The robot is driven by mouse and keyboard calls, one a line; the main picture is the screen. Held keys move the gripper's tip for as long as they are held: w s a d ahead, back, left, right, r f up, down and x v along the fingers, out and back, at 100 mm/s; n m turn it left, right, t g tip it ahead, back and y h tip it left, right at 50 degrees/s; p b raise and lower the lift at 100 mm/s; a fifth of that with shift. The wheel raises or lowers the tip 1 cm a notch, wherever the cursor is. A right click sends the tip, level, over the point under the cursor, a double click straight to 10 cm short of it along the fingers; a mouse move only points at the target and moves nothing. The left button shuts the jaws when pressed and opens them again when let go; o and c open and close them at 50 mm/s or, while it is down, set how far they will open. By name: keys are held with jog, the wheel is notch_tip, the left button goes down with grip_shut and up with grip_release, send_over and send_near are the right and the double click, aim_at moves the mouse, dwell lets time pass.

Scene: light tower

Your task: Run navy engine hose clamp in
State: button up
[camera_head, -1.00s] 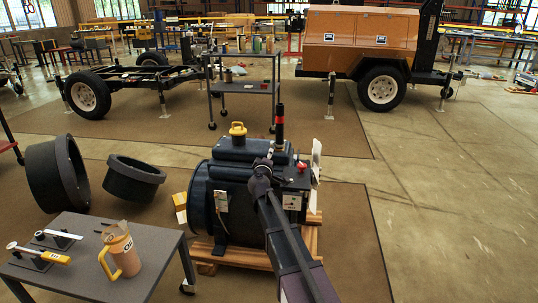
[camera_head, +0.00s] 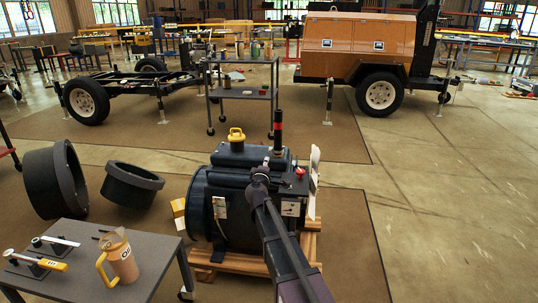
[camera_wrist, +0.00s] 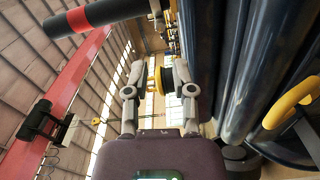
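My gripper (camera_wrist: 160,73) is closed around a yellow-and-black tool (camera_wrist: 154,80), seen nearly end-on. I cannot make out the hose clamp in either view.
A grey table (camera_head: 70,284) at lower left bears a tan mug (camera_head: 120,263) and two tools on stands, one yellow-handled (camera_head: 52,265). Black rings (camera_head: 130,185) lie behind it. A black-and-red post (camera_head: 278,130) rises from the engine.

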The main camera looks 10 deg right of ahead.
aim_at(270, 151)
jog(key=s+n, duration=0.1)
jog(key=n, duration=0.6)
jog(key=s+a+n, duration=0.1)
jog(key=s+n, duration=0.1)
jog(key=n, duration=0.5)
jog(key=s+n, duration=0.1)
jog(key=n, duration=0.6)
jog(key=shift+s+a+r, duration=0.1)
jog(key=shift+s+a, duration=0.1)
jog(key=shift+w, duration=0.2)
jog(key=x, duration=1.3)
jog(key=shift+w+d, duration=0.15)
jog(key=shift+w, duration=0.05)
grip_shut()
